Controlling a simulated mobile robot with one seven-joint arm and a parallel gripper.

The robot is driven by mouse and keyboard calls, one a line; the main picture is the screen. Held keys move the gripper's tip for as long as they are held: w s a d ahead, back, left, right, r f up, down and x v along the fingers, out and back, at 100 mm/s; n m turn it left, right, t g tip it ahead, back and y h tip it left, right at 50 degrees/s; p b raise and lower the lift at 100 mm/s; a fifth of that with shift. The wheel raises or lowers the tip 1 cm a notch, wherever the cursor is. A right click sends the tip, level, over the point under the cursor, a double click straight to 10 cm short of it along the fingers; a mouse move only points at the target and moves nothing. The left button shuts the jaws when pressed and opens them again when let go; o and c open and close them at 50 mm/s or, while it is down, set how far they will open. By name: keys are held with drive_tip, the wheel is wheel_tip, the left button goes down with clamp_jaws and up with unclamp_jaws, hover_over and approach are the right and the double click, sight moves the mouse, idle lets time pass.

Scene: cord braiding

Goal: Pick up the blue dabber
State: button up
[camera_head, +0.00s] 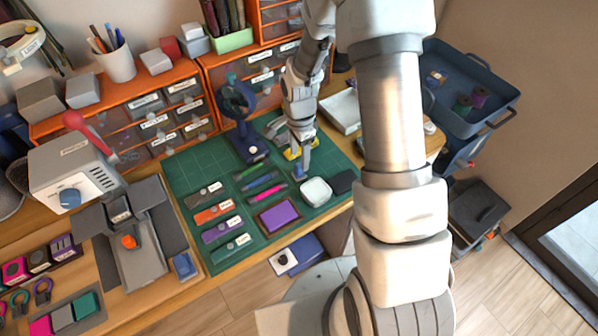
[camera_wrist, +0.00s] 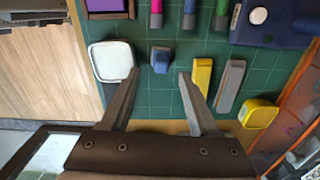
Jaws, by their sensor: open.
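The blue dabber (camera_wrist: 160,58) is a small blue block with a paler grey-blue end, on the green cutting mat (camera_wrist: 155,100). In the wrist view it sits between and slightly beyond my fingertips. My gripper (camera_wrist: 159,74) is open and empty, with one finger on each side of the dabber and a gap to both. In the head view my gripper (camera_head: 301,161) points down over the mat, and the dabber (camera_head: 298,173) shows at its tips, partly hidden. I cannot tell the exact height of the fingertips.
A white-lidded tin (camera_wrist: 110,61) lies close left of the dabber in the wrist view. A yellow bar (camera_wrist: 203,76) and a grey bar (camera_wrist: 229,86) lie to the right. Magenta (camera_wrist: 156,13), blue (camera_wrist: 188,14) and green (camera_wrist: 221,15) pens lie beyond. A purple pad (camera_head: 278,215) is nearby.

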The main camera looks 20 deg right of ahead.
sight(299, 165)
drive_tip(key=shift+w+f, duration=0.15)
drive_tip(key=shift+f, duration=2.6)
clamp_jaws()
